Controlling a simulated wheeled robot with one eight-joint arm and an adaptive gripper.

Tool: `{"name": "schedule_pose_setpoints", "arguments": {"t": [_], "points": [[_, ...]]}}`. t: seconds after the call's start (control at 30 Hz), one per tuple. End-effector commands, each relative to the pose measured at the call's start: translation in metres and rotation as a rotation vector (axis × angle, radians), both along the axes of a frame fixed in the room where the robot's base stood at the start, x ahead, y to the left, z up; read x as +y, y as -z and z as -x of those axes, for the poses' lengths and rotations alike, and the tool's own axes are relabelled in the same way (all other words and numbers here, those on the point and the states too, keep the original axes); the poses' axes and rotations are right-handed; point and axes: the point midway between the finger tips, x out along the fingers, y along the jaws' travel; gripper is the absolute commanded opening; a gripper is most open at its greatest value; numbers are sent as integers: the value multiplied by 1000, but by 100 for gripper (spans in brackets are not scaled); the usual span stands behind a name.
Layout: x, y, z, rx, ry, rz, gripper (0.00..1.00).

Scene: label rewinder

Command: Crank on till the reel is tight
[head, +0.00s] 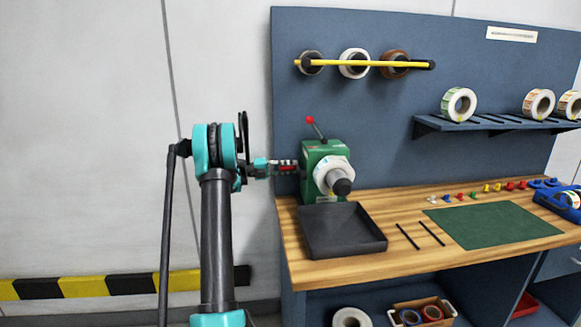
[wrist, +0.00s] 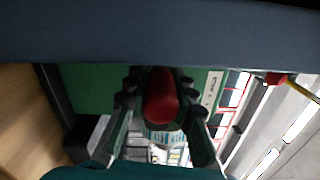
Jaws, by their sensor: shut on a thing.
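The green label rewinder (head: 318,152) stands at the left end of the wooden bench. A white reel (head: 328,172) sits on its front around a grey core with a dark knob (head: 342,187). I cannot tell how tight the reel is wound. My gripper (head: 287,167) is at the machine's left side, shut on the red crank handle (wrist: 161,98). In the wrist view my two dark fingers (wrist: 158,88) lie on either side of the handle. The crank arm behind it is hidden. A lever with a red knob (head: 310,120) tilts up from the machine's top.
A black tray (head: 340,249) lies in front of the machine. A green mat (head: 490,226), black rods and small coloured pieces are to its right. Spare rolls hang on a yellow rod (head: 375,64) and stand on a shelf (head: 480,125). A blue panel (head: 400,110) rises behind.

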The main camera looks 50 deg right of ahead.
Motion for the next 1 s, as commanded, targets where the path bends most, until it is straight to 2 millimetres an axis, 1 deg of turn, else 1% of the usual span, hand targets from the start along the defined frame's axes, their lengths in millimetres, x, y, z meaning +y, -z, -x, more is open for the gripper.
{"name": "schedule_pose_setpoints", "arguments": {"t": [0.53,0.57,0.7,1.0], "points": [[1,3,-2,15,-2,-15,0],[1,3,-2,15,-2,-15,28],[1,2,-1,16,-1,-14,45],[1,2,-1,16,-1,-14,46]]}}
